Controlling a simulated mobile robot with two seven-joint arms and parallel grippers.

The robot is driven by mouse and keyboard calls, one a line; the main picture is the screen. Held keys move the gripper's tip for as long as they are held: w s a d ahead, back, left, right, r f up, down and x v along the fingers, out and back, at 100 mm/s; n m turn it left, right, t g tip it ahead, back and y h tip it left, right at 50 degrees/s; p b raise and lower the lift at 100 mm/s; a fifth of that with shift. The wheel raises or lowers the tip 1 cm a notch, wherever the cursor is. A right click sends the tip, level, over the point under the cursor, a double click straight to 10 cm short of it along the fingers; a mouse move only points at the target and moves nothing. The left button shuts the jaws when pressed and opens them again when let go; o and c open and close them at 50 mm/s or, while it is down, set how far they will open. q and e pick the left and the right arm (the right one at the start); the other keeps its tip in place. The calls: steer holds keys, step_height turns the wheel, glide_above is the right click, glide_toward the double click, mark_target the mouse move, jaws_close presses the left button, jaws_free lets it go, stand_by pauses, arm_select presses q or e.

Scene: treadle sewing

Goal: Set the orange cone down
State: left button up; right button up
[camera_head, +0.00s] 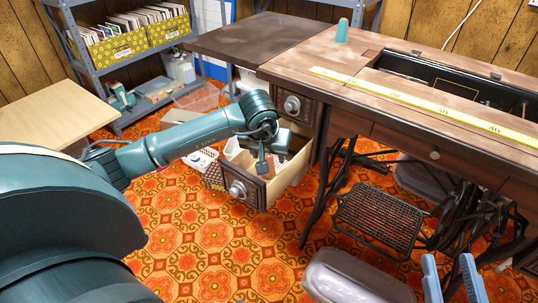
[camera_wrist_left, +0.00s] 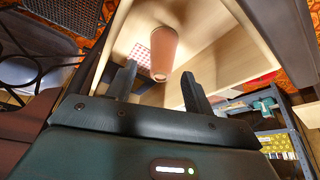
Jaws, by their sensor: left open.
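The orange cone (camera_wrist_left: 157,50) shows in the left wrist view inside an open wooden drawer (camera_wrist_left: 225,62), just beyond my left fingertips. Its narrower end points toward the gripper; I cannot tell if its base touches the drawer floor. In the head view the drawer (camera_head: 290,172) is pulled out under the sewing table's left end, and the cone is hidden there. My left gripper (camera_head: 262,160) is open above the drawer; its fingers (camera_wrist_left: 160,84) are apart with nothing clamped between them. My right gripper (camera_head: 452,280) is at the lower right, fingers apart and empty.
A teal cone (camera_head: 342,32) and a yellow measuring tape (camera_head: 425,104) are on the sewing table (camera_head: 300,65). A treadle (camera_head: 378,220) is below. A grey shelf (camera_head: 150,118) with yellow boxes stands at the back left. The patterned floor (camera_head: 235,245) before the drawer is clear.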

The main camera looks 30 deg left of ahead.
arm_select(q)
steer(key=p+v, duration=0.2)
steer(key=v, duration=0.7)
steer(key=s+d+f+n+g+h, duration=0.25)
steer(key=s+d+h, duration=0.4)
steer(key=d, duration=0.45)
steer(key=s+d+f+n+g+h, duration=0.1)
steer(key=s+d+n+g+h, duration=0.25)
steer(key=s+d+h, duration=0.55)
steer(key=s+d+r+n+t+h, duration=0.2)
steer(key=d+r+n+h, duration=0.3)
steer(key=n, duration=0.4)
steer(key=s+d+r+n+t+h, duration=0.1)
steer(key=d+r+n+t+h, duration=0.15)
steer(key=r+n, duration=0.55)
steer(key=w+a+f+m+t+y, duration=0.1)
steer(key=m+t+y, duration=0.3)
steer(key=m, duration=0.7)
steer(key=w+a+f+m+t+y, duration=0.1)
steer(key=a+f+m+t+y, duration=0.2)
steer(key=m+t, duration=0.3)
steer(key=w+a+f+m+t+y, duration=0.1)
steer(key=a+m+t+y, duration=0.3)
steer(key=m, duration=1.2)
steer(key=shift+w+f+m+t+y, duration=0.15)
steer(key=shift+f+m+t+y, duration=0.15)
steer(key=shift+f+t+y, duration=0.5)
